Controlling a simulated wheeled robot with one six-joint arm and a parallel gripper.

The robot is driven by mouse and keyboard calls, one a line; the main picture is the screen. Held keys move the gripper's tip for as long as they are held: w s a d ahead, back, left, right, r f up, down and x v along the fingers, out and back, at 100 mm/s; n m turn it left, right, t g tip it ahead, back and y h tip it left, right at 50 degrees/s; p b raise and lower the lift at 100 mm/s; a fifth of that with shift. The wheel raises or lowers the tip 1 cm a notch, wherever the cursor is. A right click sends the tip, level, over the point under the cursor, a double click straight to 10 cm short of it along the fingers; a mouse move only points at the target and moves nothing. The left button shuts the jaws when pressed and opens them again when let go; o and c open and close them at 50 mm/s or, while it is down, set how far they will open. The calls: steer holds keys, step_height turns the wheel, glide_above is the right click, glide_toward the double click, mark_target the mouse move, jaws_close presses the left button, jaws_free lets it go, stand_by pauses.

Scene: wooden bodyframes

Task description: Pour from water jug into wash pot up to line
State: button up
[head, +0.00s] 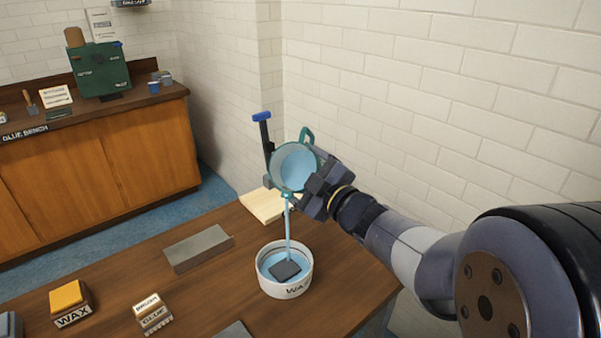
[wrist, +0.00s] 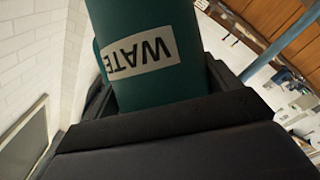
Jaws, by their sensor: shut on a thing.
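The teal water jug (head: 297,168) is tilted in the head view, with its mouth towards the camera and blue water inside. My gripper (head: 322,184) is shut on the jug and holds it above the table. In the wrist view the jug's teal side (wrist: 150,85) shows between the jaws, with a label partly reading "WATE". A stream of water (head: 288,222) runs from the jug down into the white wash pot (head: 287,291). The pot stands on the table and holds blue water with a dark grey block in it. I cannot make out the fill line.
The wooden table (head: 215,290) also bears a grey slab (head: 198,248), an orange-topped wax block (head: 70,304), a brush-and-glue block (head: 152,313) and a pale wood piece (head: 262,206) behind the pot. A brick wall (head: 420,90) stands close behind. The glue bench (head: 95,165) is at left.

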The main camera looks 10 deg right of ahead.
steer(key=shift+s+a+r+n+t+y+b, duration=0.2)
steer(key=shift+n+b, duration=0.35)
steer(key=shift+b, duration=0.9)
steer(key=shift+s+d+f+n+t+y+b, duration=0.1)
steer(key=shift+n+t+y+b, duration=0.3)
steer(key=shift+b, duration=1)
stand_by(2.2)
steer(key=shift+r, duration=0.15)
steer(key=r+p, duration=0.1)
steer(key=p, duration=0.1)
steer(key=shift+m+h+p, duration=0.25)
steer(key=shift+h+p, duration=0.1)
steer(key=shift+h, duration=0.05)
steer(key=r+m+g+p, duration=0.1)
steer(key=m+p, duration=0.1)
steer(key=p, duration=0.5)
steer(key=shift+r+g+h, duration=0.1)
steer(key=shift+g+h, duration=0.2)
steer(key=shift+m+p, duration=0.4)
steer(key=shift+p, duration=0.25)
